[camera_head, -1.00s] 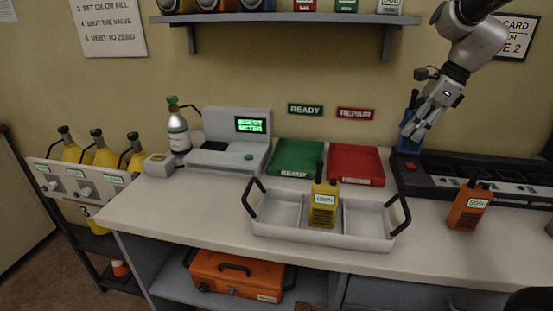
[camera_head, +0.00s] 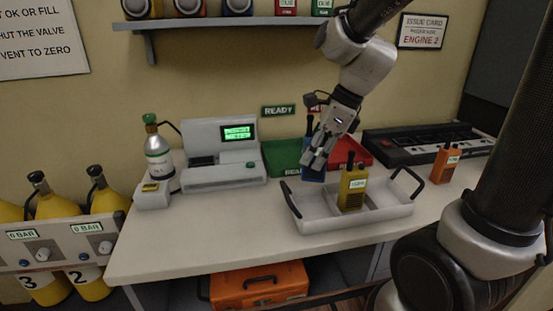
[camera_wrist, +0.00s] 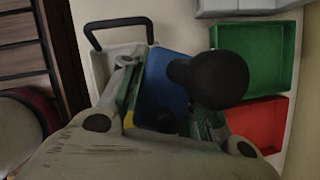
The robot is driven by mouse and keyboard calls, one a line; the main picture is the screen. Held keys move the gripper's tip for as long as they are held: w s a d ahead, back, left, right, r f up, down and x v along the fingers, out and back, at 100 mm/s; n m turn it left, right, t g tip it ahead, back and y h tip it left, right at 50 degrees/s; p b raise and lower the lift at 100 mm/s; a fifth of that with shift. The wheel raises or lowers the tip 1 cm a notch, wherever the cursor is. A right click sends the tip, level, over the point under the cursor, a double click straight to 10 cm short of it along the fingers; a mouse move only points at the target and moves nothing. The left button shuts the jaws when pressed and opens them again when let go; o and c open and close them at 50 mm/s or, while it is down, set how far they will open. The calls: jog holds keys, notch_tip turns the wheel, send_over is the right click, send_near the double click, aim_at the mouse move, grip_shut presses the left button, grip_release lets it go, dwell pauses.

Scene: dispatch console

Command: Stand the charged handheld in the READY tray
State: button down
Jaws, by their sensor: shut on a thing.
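My gripper (camera_head: 318,160) is shut on a blue handheld (camera_head: 312,174) with a black antenna. It holds it upright, behind the yellow handheld in the head view, in front of the green and red trays. In the wrist view the blue handheld (camera_wrist: 165,88) sits between the fingers; its label is hidden. The green READY tray (camera_head: 280,154) looks empty where visible, and also shows in the wrist view (camera_wrist: 275,50). A yellow handheld (camera_head: 352,192) stands in the white carrier (camera_head: 392,212); its label is too small to read surely. An orange handheld (camera_head: 446,163) stands at the right.
The red tray (camera_head: 362,156) adjoins the green one; it looks empty in the wrist view (camera_wrist: 262,122). The carrier's black handles (camera_head: 291,199) stick up. A grey charger-like unit (camera_head: 222,170) and a bottle (camera_head: 158,158) stand left. A dark console (camera_head: 425,145) lies right. The counter's front left is clear.

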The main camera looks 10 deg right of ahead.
jog(key=w+f, duration=0.1)
jog(key=w, duration=1.9)
jog(key=shift+s+f, duration=0.1)
jog(key=shift+f, duration=2.95)
jog(key=c, duration=1.1)
grip_release()
jog(key=shift+f, duration=0.15)
jog(key=shift+o, duration=0.2)
